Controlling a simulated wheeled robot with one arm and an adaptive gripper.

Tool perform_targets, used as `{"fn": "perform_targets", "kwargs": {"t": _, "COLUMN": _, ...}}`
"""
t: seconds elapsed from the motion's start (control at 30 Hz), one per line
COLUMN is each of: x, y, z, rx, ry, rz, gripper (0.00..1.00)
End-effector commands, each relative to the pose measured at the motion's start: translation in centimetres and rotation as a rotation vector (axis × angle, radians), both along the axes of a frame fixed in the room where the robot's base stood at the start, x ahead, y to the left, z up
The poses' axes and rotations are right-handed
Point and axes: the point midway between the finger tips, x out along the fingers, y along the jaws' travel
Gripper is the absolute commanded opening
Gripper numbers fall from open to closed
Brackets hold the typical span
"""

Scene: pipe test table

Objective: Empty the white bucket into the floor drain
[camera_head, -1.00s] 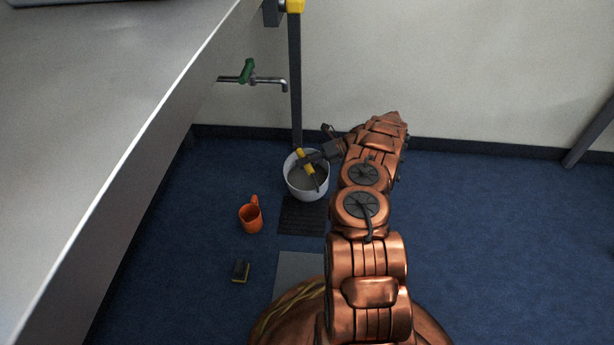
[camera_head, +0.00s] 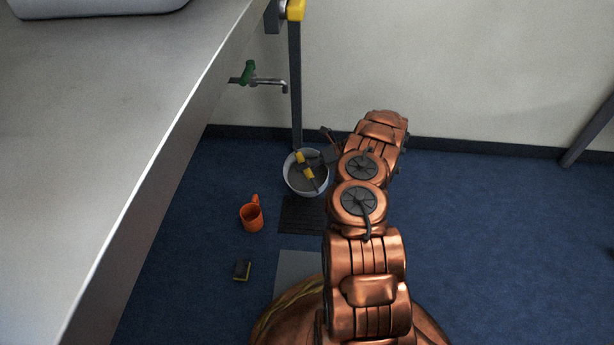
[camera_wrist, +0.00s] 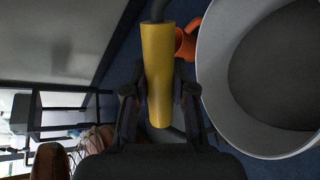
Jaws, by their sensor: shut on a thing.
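The white bucket (camera_head: 290,185) stands upright just beyond the dark ribbed floor drain (camera_head: 301,214), below the tap; I cannot tell whether its base touches the floor. Its handle has a yellow grip (camera_head: 308,174), lying across the bucket's mouth. My gripper (camera_head: 304,165) is shut on this grip, its dark fingers crossing the grip's middle. In the wrist view the yellow grip (camera_wrist: 158,70) sits between the two fingers (camera_wrist: 159,100), and the bucket's rim (camera_wrist: 212,75) is at the right. The inside looks dark grey; I cannot tell liquid from bottom.
An orange mug (camera_head: 252,217) and a small dark sponge-like block (camera_head: 242,270) are on the blue floor left of the drain. A grey floor plate (camera_head: 298,272) lies nearer me. The tap (camera_head: 262,80) and the metal table (camera_head: 120,100) flank the left. Floor at right is clear.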

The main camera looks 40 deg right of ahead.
Motion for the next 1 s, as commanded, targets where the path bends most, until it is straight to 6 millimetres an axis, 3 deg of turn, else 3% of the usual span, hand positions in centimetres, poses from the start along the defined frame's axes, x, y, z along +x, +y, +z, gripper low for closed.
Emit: {"fn": "perform_targets", "kwargs": {"t": 1.0, "x": -1.0, "y": 1.0, "z": -0.7, "rx": -0.107, "ry": -0.106, "rz": -0.002, "gripper": 0.0}}
